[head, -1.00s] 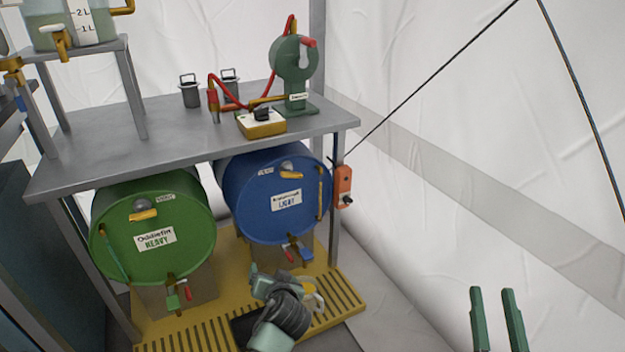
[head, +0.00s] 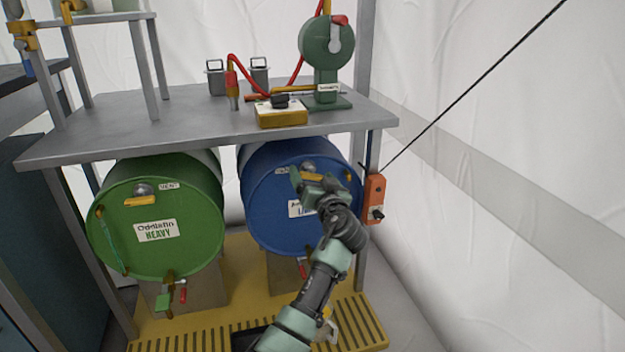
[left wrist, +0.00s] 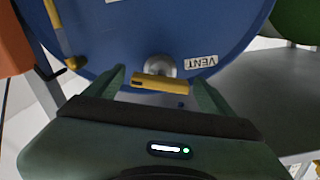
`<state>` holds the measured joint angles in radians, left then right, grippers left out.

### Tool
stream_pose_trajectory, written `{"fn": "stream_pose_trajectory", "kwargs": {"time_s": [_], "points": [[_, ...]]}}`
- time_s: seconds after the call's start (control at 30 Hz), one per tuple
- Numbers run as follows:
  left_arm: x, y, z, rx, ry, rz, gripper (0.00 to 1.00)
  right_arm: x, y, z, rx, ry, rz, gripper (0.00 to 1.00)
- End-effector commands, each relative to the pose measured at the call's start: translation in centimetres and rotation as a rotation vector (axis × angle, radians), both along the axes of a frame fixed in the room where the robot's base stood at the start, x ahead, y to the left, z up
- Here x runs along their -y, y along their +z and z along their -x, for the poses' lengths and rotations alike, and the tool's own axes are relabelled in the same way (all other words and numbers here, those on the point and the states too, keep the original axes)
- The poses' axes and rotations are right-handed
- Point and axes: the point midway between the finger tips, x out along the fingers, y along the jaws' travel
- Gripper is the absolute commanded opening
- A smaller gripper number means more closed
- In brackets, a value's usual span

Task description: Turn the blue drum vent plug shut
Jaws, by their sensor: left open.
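The blue drum (head: 270,215) lies on its side under the grey bench, its round face toward me. Its vent plug, a grey knob with a yellow bar handle (left wrist: 160,82), is near the top of that face beside a VENT label (left wrist: 201,62). In the head view the plug (head: 309,167) is partly behind my left gripper (head: 311,176). In the left wrist view my left gripper (left wrist: 160,85) is open, with one finger on each side of the yellow handle. I cannot tell whether either finger touches it. My right gripper is out of view.
A green drum (head: 115,235) lies to the left. An orange box (head: 375,190) with a black knob is on the bench post right of the blue drum. The grey bench top (head: 170,125) is above; a yellow slatted platform (head: 200,325) is below.

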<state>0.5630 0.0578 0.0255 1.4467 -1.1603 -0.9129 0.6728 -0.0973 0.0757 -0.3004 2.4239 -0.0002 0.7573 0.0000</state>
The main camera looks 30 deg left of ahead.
Motion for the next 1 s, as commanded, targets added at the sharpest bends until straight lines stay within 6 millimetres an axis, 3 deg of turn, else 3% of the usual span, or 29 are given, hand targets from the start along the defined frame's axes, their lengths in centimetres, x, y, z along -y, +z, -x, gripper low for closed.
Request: {"fn": "stream_pose_trajectory", "kwargs": {"time_s": [0.37,0.47,0.6,1.0], "points": [[-0.76,0.01,-0.62,0.000,-0.001,0.002,0.84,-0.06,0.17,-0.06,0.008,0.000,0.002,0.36],[-0.75,0.01,-0.61,-0.001,-0.001,0.001,0.61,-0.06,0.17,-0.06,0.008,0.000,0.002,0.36],[-0.74,0.00,-0.60,-0.001,-0.001,0.001,0.22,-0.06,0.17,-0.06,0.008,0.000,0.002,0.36],[-0.70,0.20,-0.61,-0.057,-0.001,-0.048,0.21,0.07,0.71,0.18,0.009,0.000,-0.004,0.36]]}}
